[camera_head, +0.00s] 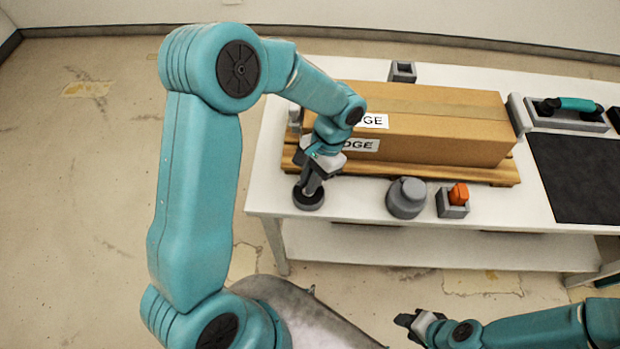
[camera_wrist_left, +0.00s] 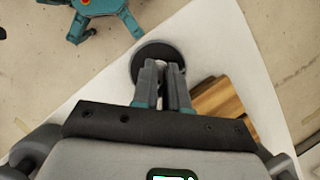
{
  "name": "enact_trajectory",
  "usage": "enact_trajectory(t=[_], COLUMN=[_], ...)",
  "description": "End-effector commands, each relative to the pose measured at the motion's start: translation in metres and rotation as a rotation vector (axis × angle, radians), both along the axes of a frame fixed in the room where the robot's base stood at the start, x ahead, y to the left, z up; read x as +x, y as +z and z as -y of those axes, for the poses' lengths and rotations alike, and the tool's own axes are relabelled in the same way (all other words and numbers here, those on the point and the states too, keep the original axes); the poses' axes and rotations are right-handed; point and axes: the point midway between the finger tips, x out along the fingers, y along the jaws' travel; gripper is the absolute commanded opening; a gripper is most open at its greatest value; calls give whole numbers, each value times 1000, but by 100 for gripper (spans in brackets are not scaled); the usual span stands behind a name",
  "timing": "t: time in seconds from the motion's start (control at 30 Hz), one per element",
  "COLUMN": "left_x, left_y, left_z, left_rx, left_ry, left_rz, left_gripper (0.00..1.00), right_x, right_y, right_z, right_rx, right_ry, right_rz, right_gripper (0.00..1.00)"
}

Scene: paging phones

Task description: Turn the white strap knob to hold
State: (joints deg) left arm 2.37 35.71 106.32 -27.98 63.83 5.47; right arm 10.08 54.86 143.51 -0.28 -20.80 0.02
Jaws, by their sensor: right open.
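A low round knob with a dark grey disc base (camera_head: 308,199) is at the front left corner of the white table. Its disc (camera_wrist_left: 148,60) also shows in the left wrist view. My left gripper (camera_head: 313,183) points down onto it. In the wrist view the left fingers (camera_wrist_left: 166,72) are close together over the disc and look shut on the knob's grip. The grip is mostly hidden between the fingers, and I see no white on it. I cannot read the setting. My right gripper (camera_head: 415,322) is open and empty, in front of the table at the lower right.
A cardboard box (camera_head: 440,135) with white labels lies on a wooden pallet (camera_head: 490,175) behind the knob. A grey round knob (camera_head: 406,198) and an orange switch (camera_head: 458,195) stand to the right. Further right are a black mat (camera_head: 580,180) and a teal handset (camera_head: 577,104).

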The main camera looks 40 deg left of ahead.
Motion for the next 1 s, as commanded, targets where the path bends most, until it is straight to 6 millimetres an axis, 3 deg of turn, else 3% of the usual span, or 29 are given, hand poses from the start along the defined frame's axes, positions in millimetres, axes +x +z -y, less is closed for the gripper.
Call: enact_trajectory(t=[0.03,0.07,0.47,0.57,1.0], left_x=[0,0,4,11,51], left_y=[0,0,7,23,125], left_z=[0,0,1,3,13], left_rx=[0,0,0,1,0], left_ry=[-2,-1,1,0,0], left_rz=[1,1,4,5,5], left_gripper=[29,38,38,38,38], right_x=[0,0,0,0,0], right_y=[0,0,0,-1,-1], right_z=[0,0,0,0,0], right_rx=[0,0,0,0,0], right_ry=[0,0,0,0,0], right_rz=[0,0,0,0,0], right_gripper=[43,43,43,43,43])
